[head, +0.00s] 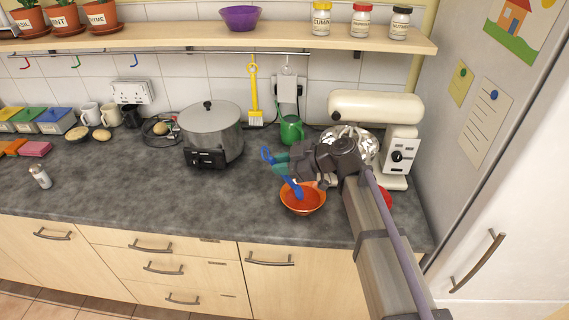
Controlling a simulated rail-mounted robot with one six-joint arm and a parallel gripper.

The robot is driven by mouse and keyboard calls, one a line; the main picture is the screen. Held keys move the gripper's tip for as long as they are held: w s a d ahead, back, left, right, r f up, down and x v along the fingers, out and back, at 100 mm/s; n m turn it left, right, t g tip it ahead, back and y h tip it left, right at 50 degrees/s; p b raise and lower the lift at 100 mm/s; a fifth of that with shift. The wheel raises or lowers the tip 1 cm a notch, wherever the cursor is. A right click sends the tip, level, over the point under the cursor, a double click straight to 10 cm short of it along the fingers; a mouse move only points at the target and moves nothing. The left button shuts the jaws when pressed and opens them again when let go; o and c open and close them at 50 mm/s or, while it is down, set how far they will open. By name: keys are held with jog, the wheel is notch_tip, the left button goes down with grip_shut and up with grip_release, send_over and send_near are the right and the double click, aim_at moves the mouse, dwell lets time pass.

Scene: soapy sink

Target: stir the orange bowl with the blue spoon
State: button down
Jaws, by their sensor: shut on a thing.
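The orange bowl (303,207) stands on the grey counter near its front edge, with orange-red contents inside. The blue spoon (292,187) slants down with its lower end at the bowl's inside; I cannot tell how deep it reaches. My gripper (283,168) is at the left end of my arm, just above and left of the bowl, shut on the blue spoon. The spoon's upper end (267,154) sticks out beyond the fingers. My arm's end hides part of the counter behind the bowl.
A cream stand mixer (375,109) with a metal bowl stands behind my arm. A green watering can (291,130) is behind the gripper. A large grey cooker pot (212,131) stands to the left. A red item (386,199) shows right of my arm.

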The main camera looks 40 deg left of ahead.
aim_at(273, 162)
jog(key=r+p, duration=0.1)
jog(key=s+r+p, duration=0.1)
jog(key=r+p, duration=0.1)
jog(key=shift+s+a+r, duration=0.3)
jog(key=shift+s+r, duration=0.05)
jog(key=shift+s+a+r, duration=0.1)
jog(key=shift+s+r, duration=0.05)
jog(key=shift+r, duration=0.15)
jog(key=shift+s+f, duration=0.1)
notch_tip(273, 162, up, 2)
jog(key=p, duration=0.2)
jog(key=shift+p, duration=0.35)
